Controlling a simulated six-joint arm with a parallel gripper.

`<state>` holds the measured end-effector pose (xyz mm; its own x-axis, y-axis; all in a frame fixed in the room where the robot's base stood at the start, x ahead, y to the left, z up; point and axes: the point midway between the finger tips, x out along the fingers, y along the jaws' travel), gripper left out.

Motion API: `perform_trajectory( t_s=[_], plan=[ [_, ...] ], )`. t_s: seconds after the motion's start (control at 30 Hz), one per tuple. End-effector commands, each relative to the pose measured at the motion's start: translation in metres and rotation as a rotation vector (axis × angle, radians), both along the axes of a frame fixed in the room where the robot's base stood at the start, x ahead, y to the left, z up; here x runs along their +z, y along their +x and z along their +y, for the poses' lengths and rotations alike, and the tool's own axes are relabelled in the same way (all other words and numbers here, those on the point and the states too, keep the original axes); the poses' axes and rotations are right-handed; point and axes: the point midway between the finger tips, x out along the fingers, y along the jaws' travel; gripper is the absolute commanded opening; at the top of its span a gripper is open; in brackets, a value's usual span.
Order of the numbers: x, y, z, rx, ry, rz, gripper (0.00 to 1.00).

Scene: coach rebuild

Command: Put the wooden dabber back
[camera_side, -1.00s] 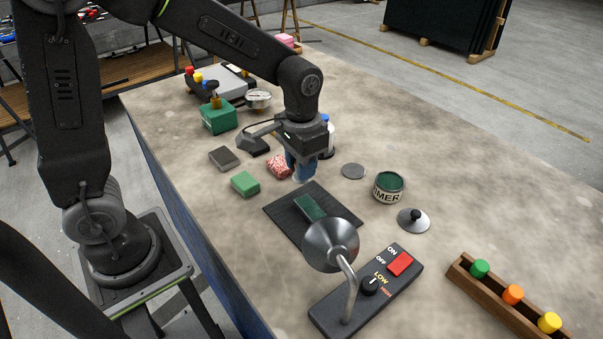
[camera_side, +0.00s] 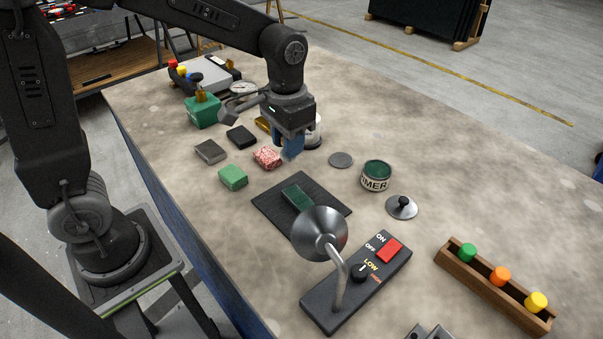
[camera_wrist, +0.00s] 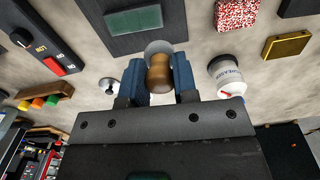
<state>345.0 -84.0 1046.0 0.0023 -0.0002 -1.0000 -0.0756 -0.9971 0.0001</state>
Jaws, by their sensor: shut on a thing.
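My gripper (camera_wrist: 158,85) is shut on the wooden dabber (camera_wrist: 159,72), a brown cylinder between its blue fingers in the wrist view. In the side view my gripper (camera_side: 291,148) hangs above the bench, just right of the red speckled block; the dabber cannot be made out there.
A dark mat (camera_side: 325,193) with a green plate stands behind a metal lamp-like head (camera_side: 320,232) and switch box (camera_side: 385,270). Red speckled (camera_side: 267,158), green (camera_side: 233,177) and dark blocks lie left. A wooden rack (camera_side: 480,283) is at right.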

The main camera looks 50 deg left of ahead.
Motion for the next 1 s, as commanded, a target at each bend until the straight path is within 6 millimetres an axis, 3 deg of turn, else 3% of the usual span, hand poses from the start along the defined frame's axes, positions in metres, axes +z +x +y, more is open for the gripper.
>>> perform_trajectory(
  t_s=[0.17, 0.4, 0.6, 0.77, 1.0],
  plan=[
    [0.003, 0.028, 0.000, 0.071, 0.000, -0.001, 0.05],
    [0.007, 0.100, 0.001, 0.279, 0.000, -0.002, 0.05],
    [0.004, 0.143, 0.003, 0.419, 0.000, -0.004, 0.05],
    [0.000, 0.158, 0.004, 0.474, 0.000, -0.003, 0.05],
    [-0.036, 0.160, 0.004, 0.485, 0.000, -0.002, 0.05]
  ],
)
